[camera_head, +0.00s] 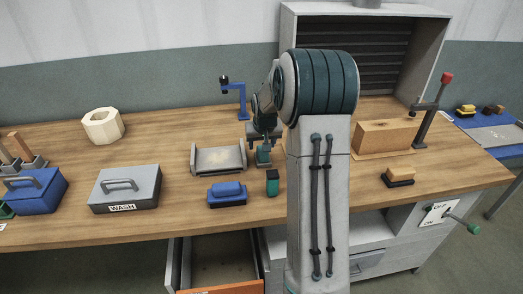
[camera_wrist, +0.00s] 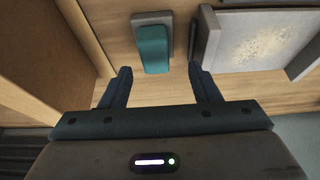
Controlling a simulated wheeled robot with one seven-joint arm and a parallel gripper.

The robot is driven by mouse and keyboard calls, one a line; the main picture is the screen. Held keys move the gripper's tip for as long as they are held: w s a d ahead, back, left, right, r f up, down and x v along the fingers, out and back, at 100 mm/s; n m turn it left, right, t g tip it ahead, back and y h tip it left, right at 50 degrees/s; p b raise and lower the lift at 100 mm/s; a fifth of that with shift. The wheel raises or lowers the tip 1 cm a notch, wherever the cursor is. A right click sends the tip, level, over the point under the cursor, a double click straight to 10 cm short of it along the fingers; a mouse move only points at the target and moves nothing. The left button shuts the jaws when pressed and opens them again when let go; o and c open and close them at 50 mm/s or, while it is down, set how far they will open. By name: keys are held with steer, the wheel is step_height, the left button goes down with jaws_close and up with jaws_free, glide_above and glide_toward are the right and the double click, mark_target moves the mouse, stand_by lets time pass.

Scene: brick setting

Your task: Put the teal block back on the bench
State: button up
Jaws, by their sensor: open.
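In the wrist view a teal block (camera_wrist: 154,48) lies against a grey piece (camera_wrist: 150,18), ahead of my gripper's fingertips. My gripper (camera_wrist: 160,78) is open, with nothing between its fingers. In the head view my gripper (camera_head: 264,134) hangs over the wooden bench (camera_head: 150,225), just right of a grey tray (camera_head: 219,158). A teal patch (camera_head: 264,156) shows right below it, partly hidden by the gripper. A small teal and dark piece (camera_head: 272,183) stands nearer the bench's front edge. I cannot tell which of these two is the block in the wrist view.
A blue block on a dark base (camera_head: 227,193) lies in front of the tray. A grey WASH box (camera_head: 125,188) and a blue box (camera_head: 36,191) stand left. An orange-fronted drawer (camera_head: 225,287) is open below.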

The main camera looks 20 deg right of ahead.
steer(key=s+a+r+n, duration=0.1)
steer(key=s+a+r, duration=0.5)
steer(key=s, duration=0.2)
steer(key=s+a+r+n, duration=0.1)
steer(key=s+a+r, duration=0.45)
steer(key=s, duration=0.25)
steer(key=s+a+f, duration=0.1)
steer(key=s+a, duration=0.2)
steer(key=s, duration=0.5)
steer(key=s+a+f+n+g+y, duration=0.1)
steer(key=s+a, duration=0.2)
steer(key=s, duration=0.5)
steer(key=shift+s, duration=0.15)
